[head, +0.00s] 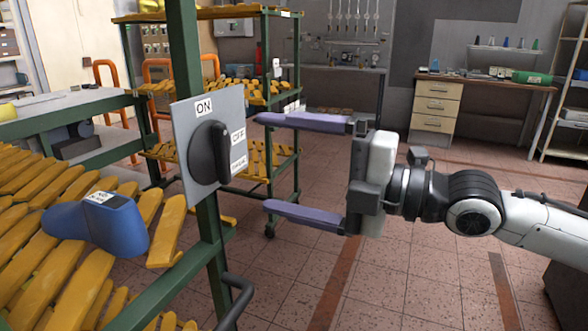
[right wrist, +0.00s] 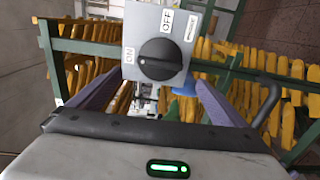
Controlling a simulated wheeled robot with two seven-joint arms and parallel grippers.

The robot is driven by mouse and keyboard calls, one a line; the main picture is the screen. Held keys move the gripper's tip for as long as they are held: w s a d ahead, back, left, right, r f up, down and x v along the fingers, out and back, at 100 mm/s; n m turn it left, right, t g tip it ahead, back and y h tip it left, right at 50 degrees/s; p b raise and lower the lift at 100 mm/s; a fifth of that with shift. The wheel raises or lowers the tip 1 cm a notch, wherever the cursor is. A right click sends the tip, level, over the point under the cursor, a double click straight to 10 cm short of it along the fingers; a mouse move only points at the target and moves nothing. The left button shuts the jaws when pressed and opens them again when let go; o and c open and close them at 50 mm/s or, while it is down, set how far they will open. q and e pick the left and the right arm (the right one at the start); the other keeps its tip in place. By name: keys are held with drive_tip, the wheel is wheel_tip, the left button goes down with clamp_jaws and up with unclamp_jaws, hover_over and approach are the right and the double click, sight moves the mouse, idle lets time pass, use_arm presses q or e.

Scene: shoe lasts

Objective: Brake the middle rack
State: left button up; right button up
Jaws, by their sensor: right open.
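A green-framed rack (head: 212,243) of yellow shoe lasts stands at the left in the head view. On its post is a grey panel (head: 177,126) with a black rotary knob (head: 209,153). The panel has ON at the top, OFF at the right and a third label below OFF, too small to read. The knob's ridge is upright, in line with ON; it also shows in the right wrist view (right wrist: 163,60). My right gripper (head: 262,162) is open and empty, right of the knob and apart from it, its fingers pointing at the panel. My left gripper is not in view.
A blue last (head: 98,222) with a white label lies on the yellow lasts. Another green rack (head: 298,60) with orange top edging stands behind. A dark curved handle (head: 237,297) is below the panel.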

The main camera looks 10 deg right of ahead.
drive_tip(key=shift+v, duration=1)
drive_tip(key=s+a+f+m+g+h, duration=0.15)
drive_tip(key=s+a+f+m, duration=0.25)
drive_tip(key=f, duration=0.6)
drive_tip(key=s+a+f+m+g+h, duration=0.1)
drive_tip(key=s+a+f+m+h, duration=0.2)
drive_tip(key=f, duration=0.8)
drive_tip(key=s+d+f+m+h, duration=0.5)
drive_tip(key=d+f+m, duration=0.3)
drive_tip(key=f+m, duration=0.45)
drive_tip(key=s+d+f+m+g+h, duration=0.45)
drive_tip(key=s+d+f+m, duration=0.25)
drive_tip(key=s+d+f, duration=0.35)
drive_tip(key=w+a+f+t+y+p, duration=0.2)
drive_tip(key=a+f+t, duration=0.3)
drive_tip(key=a+f, duration=0.1)
drive_tip(key=shift+w+f, duration=0.2)
drive_tip(key=shift+f, duration=0.35)
